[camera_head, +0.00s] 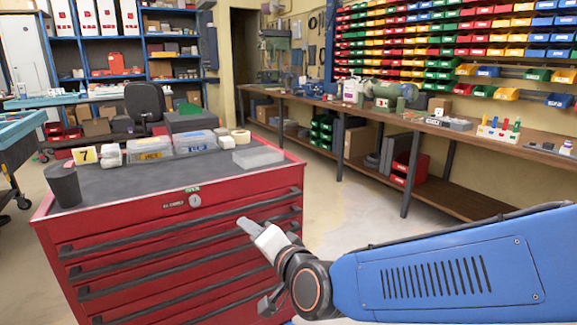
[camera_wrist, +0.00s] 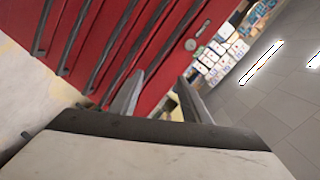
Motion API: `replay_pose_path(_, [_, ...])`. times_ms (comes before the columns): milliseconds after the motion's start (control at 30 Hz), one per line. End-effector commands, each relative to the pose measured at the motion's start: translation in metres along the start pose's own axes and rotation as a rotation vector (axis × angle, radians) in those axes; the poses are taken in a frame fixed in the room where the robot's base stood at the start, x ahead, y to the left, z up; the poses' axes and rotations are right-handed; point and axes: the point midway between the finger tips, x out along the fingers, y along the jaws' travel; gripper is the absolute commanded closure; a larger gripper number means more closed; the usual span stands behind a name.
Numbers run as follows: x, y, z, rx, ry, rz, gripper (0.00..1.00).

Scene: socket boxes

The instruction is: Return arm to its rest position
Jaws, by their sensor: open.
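My gripper (camera_head: 246,224) is in front of the red tool cabinet (camera_head: 180,245), near its upper drawers at the right side. My blue arm reaches in from the lower right of the head view. In the wrist view my gripper (camera_wrist: 158,98) shows two grey fingers spread apart with nothing between them. The red cabinet front (camera_wrist: 100,40) and its dark drawer handles fill the upper left there. I cannot tell how far the fingertips are from the drawers.
On the cabinet top are a dark cup (camera_head: 64,186), a yellow "7" marker (camera_head: 84,155), labelled boxes (camera_head: 150,149) and a clear tray (camera_head: 258,157). A wooden workbench (camera_head: 420,124) runs along the right wall. Bare floor (camera_head: 335,205) lies between them.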

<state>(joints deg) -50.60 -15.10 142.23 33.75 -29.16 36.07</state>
Motion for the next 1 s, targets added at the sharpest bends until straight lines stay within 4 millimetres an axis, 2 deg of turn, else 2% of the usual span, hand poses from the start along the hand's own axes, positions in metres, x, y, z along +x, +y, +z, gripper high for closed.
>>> replay_pose_path(33, [-0.006,0.007,-0.013,-0.027,-0.006,0.022,0.57])
replay_pose_path(100, [-0.014,0.019,-0.025,-0.074,-0.029,0.059,0.57])
replay_pose_path(267, [-0.038,0.048,-0.05,-0.183,-0.083,0.147,0.57])
replay_pose_path(467, [-0.078,0.088,-0.077,-0.313,-0.153,0.271,0.57])
replay_pose_path(767, [-0.158,0.152,-0.107,-0.48,-0.272,0.488,0.57])
replay_pose_path(1000, [-0.239,0.201,-0.118,-0.57,-0.386,0.686,0.57])
